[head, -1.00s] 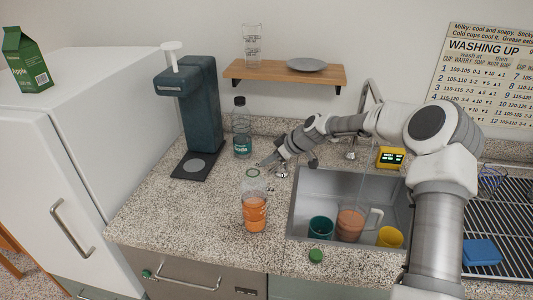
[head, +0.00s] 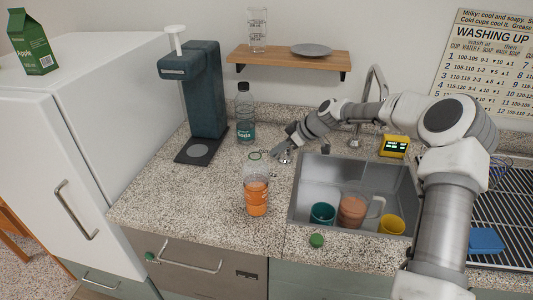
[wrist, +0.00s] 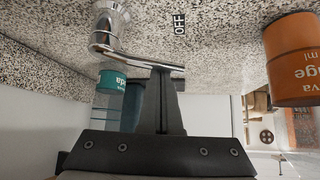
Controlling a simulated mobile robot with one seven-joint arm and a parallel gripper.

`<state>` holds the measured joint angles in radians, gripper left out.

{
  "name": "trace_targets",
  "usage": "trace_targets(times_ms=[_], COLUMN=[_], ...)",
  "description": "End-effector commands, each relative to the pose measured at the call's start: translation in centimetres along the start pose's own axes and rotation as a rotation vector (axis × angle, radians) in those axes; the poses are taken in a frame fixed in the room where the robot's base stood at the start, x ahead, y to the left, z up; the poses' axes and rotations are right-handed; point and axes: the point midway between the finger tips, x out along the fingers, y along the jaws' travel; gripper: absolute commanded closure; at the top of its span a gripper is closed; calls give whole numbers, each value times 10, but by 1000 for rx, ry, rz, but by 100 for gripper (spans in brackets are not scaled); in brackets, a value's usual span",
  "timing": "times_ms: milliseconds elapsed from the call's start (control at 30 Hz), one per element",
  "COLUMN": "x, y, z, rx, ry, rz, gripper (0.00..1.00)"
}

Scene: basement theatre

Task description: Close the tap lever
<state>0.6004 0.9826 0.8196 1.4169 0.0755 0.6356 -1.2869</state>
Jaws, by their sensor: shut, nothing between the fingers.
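The chrome tap lever (wrist: 135,52) sticks out from its round chrome base (wrist: 108,20) on the speckled counter, near the printed word OFF (wrist: 180,24). In the head view the small lever fitting (head: 286,157) stands left of the sink's back corner and is partly hidden by my gripper. My gripper (wrist: 162,72) is shut and empty, with its fingertips at the free end of the lever; I cannot tell if they touch. It also shows in the head view (head: 277,154). The tall tap spout (head: 376,85) rises behind the sink, partly behind my arm.
The sink (head: 300,190) holds a teal cup (head: 322,214), a pink mug (head: 352,210) and a yellow cup (head: 391,224). A shelf (head: 290,62) hangs above.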

Motion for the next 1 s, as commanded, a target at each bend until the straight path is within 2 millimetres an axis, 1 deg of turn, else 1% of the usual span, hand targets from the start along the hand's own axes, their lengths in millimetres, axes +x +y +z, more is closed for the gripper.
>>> trace_targets(times_ms=[33, 167, 733, 867, 1000], x=[0, -6, -13, -29, -58], y=[2, 2, 2, 3, 3], z=[10, 13, 12, 13, 13], rx=[-1, -2, -1, -1, -2], ry=[-1, -1, -1, -2, -2], rz=[2, 1, 0, 3, 5], gripper=[100, 100, 100, 100, 100])
